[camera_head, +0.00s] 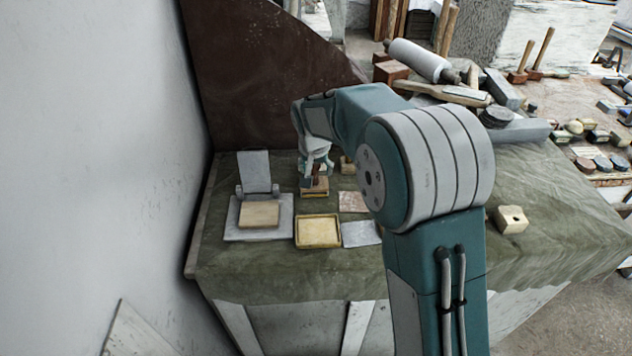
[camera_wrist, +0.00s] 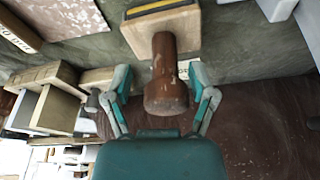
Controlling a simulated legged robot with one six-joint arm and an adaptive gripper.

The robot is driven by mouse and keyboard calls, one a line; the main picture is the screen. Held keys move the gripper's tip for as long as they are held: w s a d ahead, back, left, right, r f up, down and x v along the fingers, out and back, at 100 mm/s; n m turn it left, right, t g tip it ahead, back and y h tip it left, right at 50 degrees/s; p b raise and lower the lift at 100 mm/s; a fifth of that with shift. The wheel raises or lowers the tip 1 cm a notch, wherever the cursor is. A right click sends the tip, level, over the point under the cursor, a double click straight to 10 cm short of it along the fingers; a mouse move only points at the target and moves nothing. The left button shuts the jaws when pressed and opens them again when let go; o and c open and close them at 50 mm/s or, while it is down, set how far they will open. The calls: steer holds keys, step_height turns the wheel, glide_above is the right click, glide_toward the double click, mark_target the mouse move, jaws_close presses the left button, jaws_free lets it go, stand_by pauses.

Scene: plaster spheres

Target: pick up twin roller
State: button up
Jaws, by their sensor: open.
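A pale wooden block (camera_wrist: 185,28) with a thick reddish-brown handle (camera_wrist: 166,75) lies right at my gripper (camera_wrist: 160,76). My gripper is open, with one finger on each side of the handle and a visible gap to it. In the head view, my gripper (camera_head: 316,168) points down over this wooden block (camera_head: 314,190) on the green cloth, and partly hides it. I cannot tell whether this block is the twin roller; no pair of rollers shows clearly.
A grey plate with a wooden pad (camera_head: 259,214) and a yellow-rimmed tray (camera_head: 318,231) lie nearby. A dark brown panel (camera_head: 250,70) rises behind. A large pale roller (camera_head: 420,60) lies among tools at the back. A holed block (camera_head: 511,219) sits right; the cloth's front is clear.

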steer(key=shift+x, duration=0.8)
steer(key=shift+a+f, duration=0.2)
steer(key=shift+a, duration=0.25)
steer(key=shift+d, duration=0.2)
jaws_close()
